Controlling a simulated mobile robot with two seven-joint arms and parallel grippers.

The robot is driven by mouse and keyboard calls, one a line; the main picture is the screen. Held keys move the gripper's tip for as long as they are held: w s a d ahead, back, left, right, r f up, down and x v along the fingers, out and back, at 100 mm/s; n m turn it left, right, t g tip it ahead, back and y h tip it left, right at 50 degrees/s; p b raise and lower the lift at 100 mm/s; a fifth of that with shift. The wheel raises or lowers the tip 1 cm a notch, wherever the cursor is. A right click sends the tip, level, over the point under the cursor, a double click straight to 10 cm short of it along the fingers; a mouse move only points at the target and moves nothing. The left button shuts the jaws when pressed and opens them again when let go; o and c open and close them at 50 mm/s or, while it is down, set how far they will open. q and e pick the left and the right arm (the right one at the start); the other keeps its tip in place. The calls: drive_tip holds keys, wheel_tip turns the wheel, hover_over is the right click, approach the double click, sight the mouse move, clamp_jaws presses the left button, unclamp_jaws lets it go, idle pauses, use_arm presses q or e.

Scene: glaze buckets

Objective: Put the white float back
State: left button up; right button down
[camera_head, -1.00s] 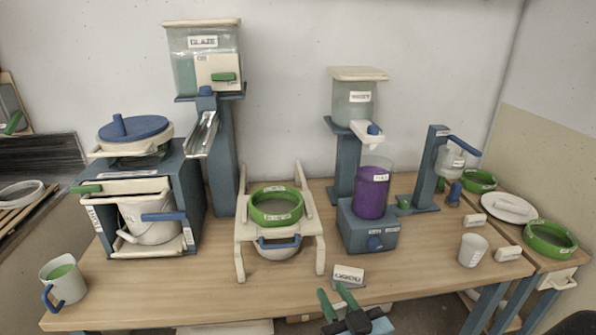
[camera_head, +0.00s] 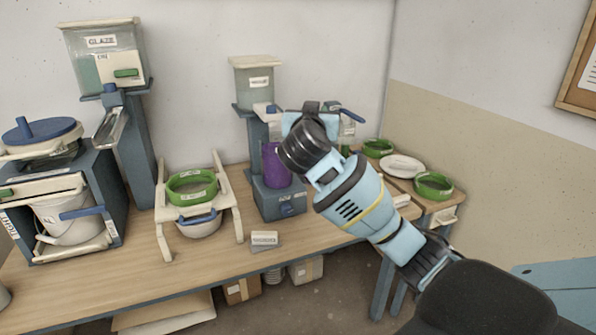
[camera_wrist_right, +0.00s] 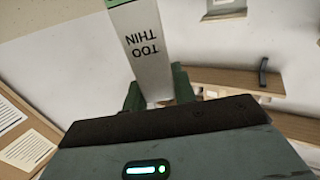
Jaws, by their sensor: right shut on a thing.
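My right gripper (camera_wrist_right: 157,90) is shut on a white upright piece (camera_wrist_right: 145,50) lettered TOO THIN. The lettering is upside down in the right wrist view, and a green part shows at the top edge. I cannot tell for sure that this piece is the white float. In the head view my right arm reaches up from the lower right, in front of the back-right part of the table. Its hand hides its own fingers and the held piece there. The purple-filled vessel (camera_head: 273,165) stands just left of the hand. My left gripper is not in view.
A glaze tank (camera_head: 103,55) and a water tank (camera_head: 258,82) stand on blue posts. A green sieve ring (camera_head: 191,188) sits on a white stand. A small sign (camera_head: 264,238) stands at the front edge. Green rings (camera_head: 433,186) and a white plate (camera_head: 402,167) lie at right.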

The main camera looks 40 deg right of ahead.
drive_tip(key=s+d+r+m+g+h, duration=0.1)
drive_tip(key=d+r+m+g+h, duration=0.2)
drive_tip(key=d+r, duration=0.6)
drive_tip(key=s+d+r+m+g+h, duration=0.15)
drive_tip(key=d+r+g, duration=0.3)
drive_tip(key=r, duration=0.85)
drive_tip(key=s+d+r+m+g, duration=0.55)
drive_tip(key=s+d, duration=0.35)
drive_tip(key=s, duration=0.2)
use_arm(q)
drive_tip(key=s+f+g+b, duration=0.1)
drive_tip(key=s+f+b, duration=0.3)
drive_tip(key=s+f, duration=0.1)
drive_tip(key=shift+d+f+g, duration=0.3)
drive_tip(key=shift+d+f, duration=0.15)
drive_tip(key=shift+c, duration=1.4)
use_arm(e)
drive_tip(key=w+a+f+n+t, duration=0.3)
drive_tip(key=w+a+f+t, duration=0.1)
drive_tip(key=w+f, duration=0.7)
drive_tip(key=w+a+f+n+t+y, duration=0.1)
drive_tip(key=w+a+f+n+t, duration=0.2)
drive_tip(key=w+a+f, duration=0.4)
drive_tip(key=w+f+t, duration=0.1)
drive_tip(key=w+f, duration=0.4)
drive_tip(key=f, duration=0.6)
drive_tip(key=shift+w+a, duration=0.25)
drive_tip(key=shift+w, duration=0.05)
